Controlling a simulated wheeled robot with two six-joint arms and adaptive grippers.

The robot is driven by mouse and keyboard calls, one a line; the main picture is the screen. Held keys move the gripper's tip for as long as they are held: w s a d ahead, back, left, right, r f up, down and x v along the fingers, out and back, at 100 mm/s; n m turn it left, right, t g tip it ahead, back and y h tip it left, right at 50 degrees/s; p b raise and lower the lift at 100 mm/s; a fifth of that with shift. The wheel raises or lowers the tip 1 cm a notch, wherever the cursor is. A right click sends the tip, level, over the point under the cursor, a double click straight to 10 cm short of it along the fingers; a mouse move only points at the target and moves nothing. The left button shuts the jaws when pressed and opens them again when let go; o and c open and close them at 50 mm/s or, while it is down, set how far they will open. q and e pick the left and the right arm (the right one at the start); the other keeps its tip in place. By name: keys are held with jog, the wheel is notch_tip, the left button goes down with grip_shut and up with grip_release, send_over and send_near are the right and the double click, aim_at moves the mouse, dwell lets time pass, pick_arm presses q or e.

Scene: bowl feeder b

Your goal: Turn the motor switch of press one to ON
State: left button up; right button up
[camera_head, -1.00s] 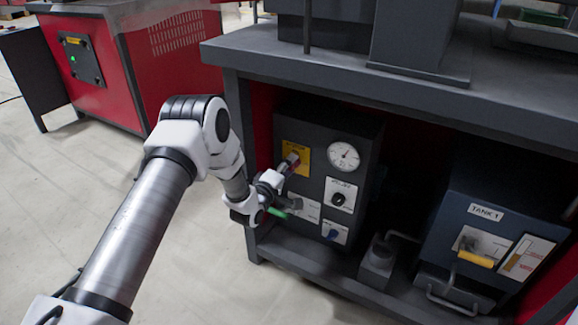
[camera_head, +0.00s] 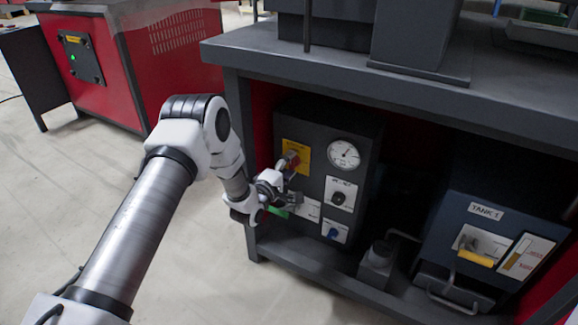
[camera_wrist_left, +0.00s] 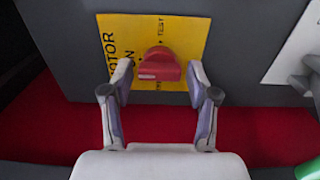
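The motor switch is a red knob (camera_wrist_left: 159,66) on a yellow plate (camera_wrist_left: 197,35) printed with MOTOR, ON and TEST. The plate also shows in the head view (camera_head: 303,151), on the dark control box (camera_head: 316,125) under the bench. My left gripper (camera_wrist_left: 160,73) is open, with one fingertip on each side of the knob and a small gap at both sides. In the head view my left gripper (camera_head: 287,168) reaches the plate and partly hides the knob. The exact setting of the knob is hard to read. My right gripper is not in view.
Beside the switch are a round gauge (camera_head: 344,154), a black knob (camera_head: 338,198) and a blue knob (camera_head: 333,234). The bench top (camera_head: 400,92) overhangs the box. A TANK 1 unit (camera_head: 487,212) stands to the right.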

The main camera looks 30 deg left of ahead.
pick_arm(q)
jog(key=s, duration=1.2)
jog(key=shift+a, duration=0.2)
